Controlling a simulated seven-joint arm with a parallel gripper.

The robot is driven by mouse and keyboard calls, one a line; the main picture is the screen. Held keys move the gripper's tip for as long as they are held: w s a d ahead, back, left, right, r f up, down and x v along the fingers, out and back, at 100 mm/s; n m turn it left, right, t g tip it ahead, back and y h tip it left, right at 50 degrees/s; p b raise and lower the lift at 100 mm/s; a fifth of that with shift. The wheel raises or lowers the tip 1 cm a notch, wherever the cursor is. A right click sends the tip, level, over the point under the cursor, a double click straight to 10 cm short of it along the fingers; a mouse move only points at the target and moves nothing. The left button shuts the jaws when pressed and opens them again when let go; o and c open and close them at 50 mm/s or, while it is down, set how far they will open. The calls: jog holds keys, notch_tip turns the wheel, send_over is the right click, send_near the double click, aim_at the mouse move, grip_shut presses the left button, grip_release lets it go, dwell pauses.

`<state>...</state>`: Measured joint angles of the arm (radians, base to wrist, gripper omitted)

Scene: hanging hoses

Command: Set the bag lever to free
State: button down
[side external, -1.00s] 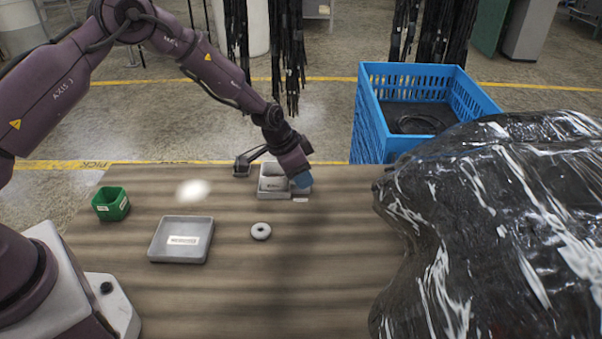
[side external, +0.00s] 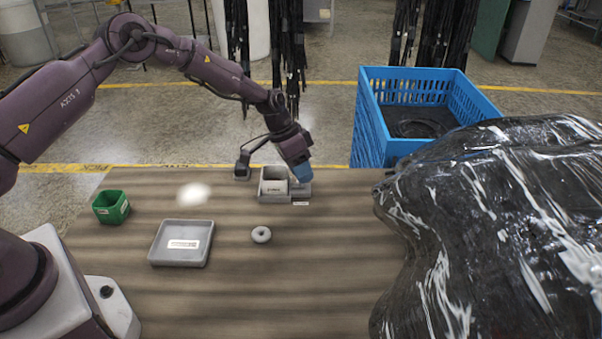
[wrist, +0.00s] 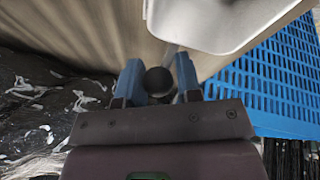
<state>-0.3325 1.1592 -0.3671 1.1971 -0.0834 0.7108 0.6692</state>
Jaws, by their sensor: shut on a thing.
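A grey box with compartments and a white label (side external: 273,187) stands at the back of the wooden table. My gripper (side external: 302,175) has blue fingers and is angled down at the right end of this box. In the wrist view, a dark round knob (wrist: 158,80) lies between the fingers of my gripper (wrist: 159,75), which is shut on it. I take the knob as the lever's end. The lever's arm and any setting marks are hidden or too small to tell. A pale grey body (wrist: 210,22) shows close to the fingers in the wrist view.
A grey tray (side external: 168,254), a grey ring (side external: 261,235) and a green bin (side external: 110,207) sit on the table (side external: 300,290). A shiny black bag (side external: 490,230) fills the right side. A blue crate (side external: 374,120) stands behind; black hoses (side external: 408,40) hang beyond.

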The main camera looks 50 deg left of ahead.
jog(key=shift+w+a+f+n+g+h, duration=0.1)
jog(key=shift+w+n+g+h, duration=0.15)
jog(key=shift+g+h, duration=0.5)
jog(key=shift+w+a+n+g+h, duration=0.1)
jog(key=shift+w+n+g+h, duration=0.1)
jog(key=shift+g+h, duration=0.5)
jog(key=shift+w+h, duration=0.1)
jog(key=shift+h, duration=0.15)
jog(key=c, duration=1)
grip_release()
jog(key=shift+o, duration=0.8)
jog(key=shift+a, duration=0.15)
jog(key=shift+w+a, duration=0.1)
jog(key=shift+a, duration=0.1)
jog(key=shift+r, duration=0.2)
